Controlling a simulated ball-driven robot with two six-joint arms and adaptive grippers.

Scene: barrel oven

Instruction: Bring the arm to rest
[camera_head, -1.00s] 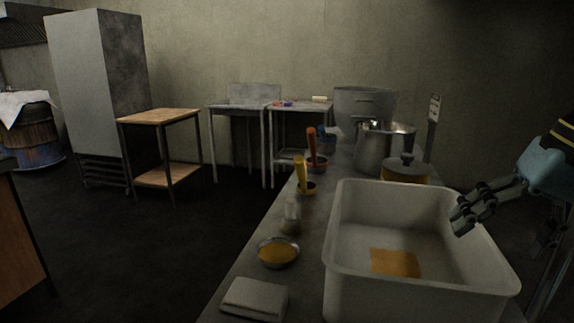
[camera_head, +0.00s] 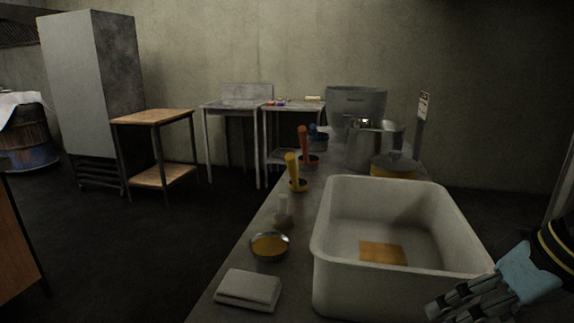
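My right gripper (camera_head: 462,301) comes in at the lower right corner. Its dark jointed fingers lie in front of the right front corner of a large pale tub (camera_head: 322,250). Nothing shows held in the fingers, but their gap is hard to judge from this angle. The lower part of the gripper is cut off by the picture's edge. My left gripper is not in view.
The counter (camera_head: 262,215) holds the tub with an orange-brown slab (camera_head: 382,253), a folded cloth (camera_head: 248,289), a metal bowl (camera_head: 269,247), and pots (camera_head: 370,150) farther back. A wooden-topped table (camera_head: 155,116) and tall cabinet (camera_head: 90,90) stand left. Dark floor between is clear.

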